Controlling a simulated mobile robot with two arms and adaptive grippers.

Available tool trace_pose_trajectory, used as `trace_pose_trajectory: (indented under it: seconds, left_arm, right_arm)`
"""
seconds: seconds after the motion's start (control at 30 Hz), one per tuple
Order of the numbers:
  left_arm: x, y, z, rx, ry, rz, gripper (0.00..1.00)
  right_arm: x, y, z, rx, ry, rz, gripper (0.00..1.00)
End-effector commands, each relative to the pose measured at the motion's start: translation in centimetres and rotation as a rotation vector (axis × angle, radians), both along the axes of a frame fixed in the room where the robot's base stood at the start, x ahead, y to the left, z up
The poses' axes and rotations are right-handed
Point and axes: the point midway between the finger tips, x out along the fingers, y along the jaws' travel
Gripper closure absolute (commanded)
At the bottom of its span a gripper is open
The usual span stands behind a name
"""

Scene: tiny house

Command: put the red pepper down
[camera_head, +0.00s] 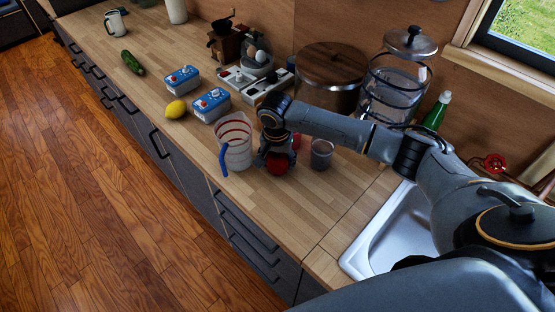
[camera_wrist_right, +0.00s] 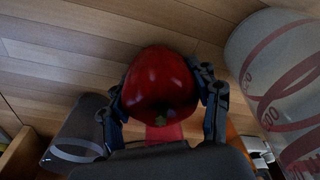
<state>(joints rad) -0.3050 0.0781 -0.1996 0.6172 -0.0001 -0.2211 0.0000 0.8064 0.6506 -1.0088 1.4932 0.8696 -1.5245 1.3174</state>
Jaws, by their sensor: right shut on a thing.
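The red pepper (camera_wrist_right: 158,88) is between the fingers of my right gripper (camera_wrist_right: 163,100), which is shut on it. In the head view the pepper (camera_head: 278,163) shows low beneath the right gripper (camera_head: 277,158), over the wooden counter (camera_head: 205,140). I cannot tell whether the pepper touches the counter. The measuring jug (camera_head: 236,145) with red bands stands just left of the gripper. A grey cup (camera_head: 321,153) stands just right of it. My left gripper is not in view.
A lemon (camera_head: 176,109), blue boxes (camera_head: 210,105) and a cucumber (camera_head: 132,62) lie further left. A large wooden-lidded container (camera_head: 331,75) and a glass jar (camera_head: 400,80) stand behind my arm. The sink (camera_head: 385,240) is at the right. The counter in front of the gripper is clear.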

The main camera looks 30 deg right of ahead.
Motion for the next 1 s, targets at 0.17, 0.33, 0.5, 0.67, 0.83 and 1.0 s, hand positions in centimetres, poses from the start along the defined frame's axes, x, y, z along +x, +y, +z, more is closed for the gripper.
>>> trace_pose_trajectory:
  seconds: [0.17,0.33,0.5,0.67,0.83,1.0]
  left_arm:
    - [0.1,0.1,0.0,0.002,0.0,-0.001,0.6]
    - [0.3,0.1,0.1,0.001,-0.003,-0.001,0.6]
    - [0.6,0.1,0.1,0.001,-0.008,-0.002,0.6]
    - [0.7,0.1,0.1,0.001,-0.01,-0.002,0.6]
    - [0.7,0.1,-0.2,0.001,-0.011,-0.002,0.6]
    - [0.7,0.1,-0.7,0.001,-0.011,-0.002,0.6]
  right_arm:
    - [0.0,0.0,-0.1,0.0,0.0,0.0,0.71]
    - [0.0,0.0,-0.3,0.0,0.0,0.0,0.19]
    - [0.0,0.0,-0.2,0.0,0.0,0.0,0.15]
    - [0.0,0.0,-0.2,0.0,0.0,0.0,0.15]
    - [0.0,0.0,0.9,0.0,-0.002,-0.001,0.15]
    - [-0.3,0.3,4.1,0.002,-0.004,0.001,0.15]
